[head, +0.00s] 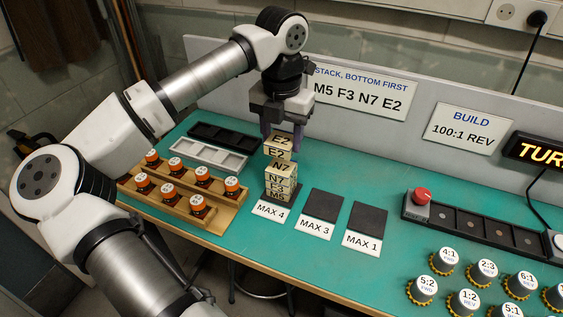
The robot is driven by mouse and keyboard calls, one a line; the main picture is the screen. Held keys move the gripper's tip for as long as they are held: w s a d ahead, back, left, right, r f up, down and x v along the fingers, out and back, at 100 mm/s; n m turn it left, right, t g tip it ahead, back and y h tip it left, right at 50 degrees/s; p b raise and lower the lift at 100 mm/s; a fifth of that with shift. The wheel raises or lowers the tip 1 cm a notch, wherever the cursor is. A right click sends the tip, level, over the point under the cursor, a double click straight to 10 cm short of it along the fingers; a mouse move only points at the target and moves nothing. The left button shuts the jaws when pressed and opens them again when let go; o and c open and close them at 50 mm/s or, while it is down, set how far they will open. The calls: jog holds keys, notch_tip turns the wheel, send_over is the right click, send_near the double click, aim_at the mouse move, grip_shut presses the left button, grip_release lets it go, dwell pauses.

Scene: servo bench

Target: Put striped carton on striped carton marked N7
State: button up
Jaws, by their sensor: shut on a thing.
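My gripper (284,138) points down over the stack and is shut on the carton marked E2 (275,153). The carton marked N7 (278,178) lies directly under it, on top of the cartons marked F3 (276,188) and M5 (276,197). This stack stands on the dark pad labelled MAX 4 (271,211). The E2 carton looks tilted or offset against N7. I cannot tell whether the two touch. Stripes on the cartons are too small to make out.
A wooden rack (218,219) with several orange-capped bottles stands left of the stack. Black and white trays lie behind it. The MAX 3 pad (322,205) and MAX 1 pad (367,220) are empty. Several round gear-edged pieces (463,301) stand front right. The wall sign (358,92) reads M5 F3 N7 E2.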

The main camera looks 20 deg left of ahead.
aim_at(282, 166)
jog(key=shift+f+b, duration=1.1)
jog(key=shift+f, duration=1.15)
jog(key=shift+f, duration=0.2)
jog(key=o, duration=1)
jog(key=shift+r, duration=0.1)
notch_tip(282, 166, up, 12)
jog(key=shift+r+b, duration=0.1)
jog(key=shift+b, duration=0.5)
